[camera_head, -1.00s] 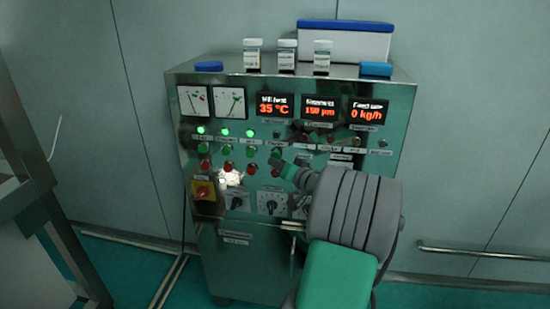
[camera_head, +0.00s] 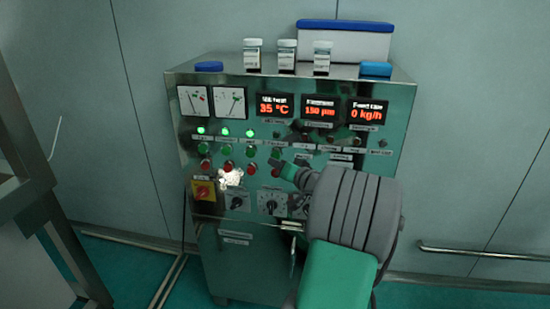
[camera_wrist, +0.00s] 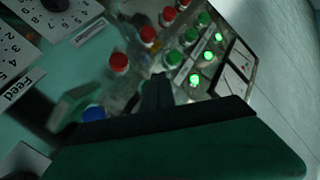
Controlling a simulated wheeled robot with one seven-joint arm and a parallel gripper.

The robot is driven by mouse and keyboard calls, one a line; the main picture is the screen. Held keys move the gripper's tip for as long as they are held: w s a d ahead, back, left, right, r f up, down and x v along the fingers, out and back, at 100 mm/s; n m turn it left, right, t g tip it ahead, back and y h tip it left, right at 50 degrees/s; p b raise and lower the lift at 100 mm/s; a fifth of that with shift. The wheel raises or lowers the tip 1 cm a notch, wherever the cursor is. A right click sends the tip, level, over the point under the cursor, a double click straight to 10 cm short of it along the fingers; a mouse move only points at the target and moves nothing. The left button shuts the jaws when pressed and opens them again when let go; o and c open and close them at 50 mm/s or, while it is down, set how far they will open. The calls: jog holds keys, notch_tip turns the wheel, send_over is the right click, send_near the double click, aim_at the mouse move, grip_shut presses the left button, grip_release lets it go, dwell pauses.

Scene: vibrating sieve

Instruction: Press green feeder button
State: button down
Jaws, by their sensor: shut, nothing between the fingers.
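The control panel has a row of green buttons above a row of red ones. The rightmost green button (camera_head: 276,153), under an unlit lamp (camera_head: 276,135), appears to be the feeder button, but its label is too small to read. My gripper (camera_head: 281,163) is shut and empty, its tip at or just in front of that button's lower edge. Contact cannot be told. In the wrist view my gripper (camera_wrist: 157,82) points at the panel and hides this button. Another green button (camera_wrist: 173,58) shows just beyond the tip.
A red button (camera_wrist: 119,62) and a blue button (camera_wrist: 94,113) lie close to my gripper. Three lamps, such as the leftmost (camera_head: 201,130), glow green. The right display (camera_head: 368,112) reads 0 kg/h. Jars (camera_head: 287,57) and a blue-lidded box (camera_head: 345,42) stand on top.

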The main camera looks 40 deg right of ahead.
jog(key=shift+d, duration=0.1)
jog(key=shift+w+d, duration=0.25)
dwell(0.3)
jog(key=shift+w+d+b, duration=0.3)
jog(key=shift+d+b, duration=0.05)
jog(key=shift+d, duration=0.05)
dwell(0.7)
jog(key=shift+s+a, duration=0.1)
jog(key=shift+s+a+b, duration=0.35)
jog(key=shift+s+a, duration=0.1)
jog(key=shift+a, duration=0.2)
jog(key=s+a, duration=0.1)
jog(key=a, duration=0.1)
jog(key=s+a+b, duration=0.1)
jog(key=s+a, duration=0.1)
dwell(0.5)
dwell(0.6)
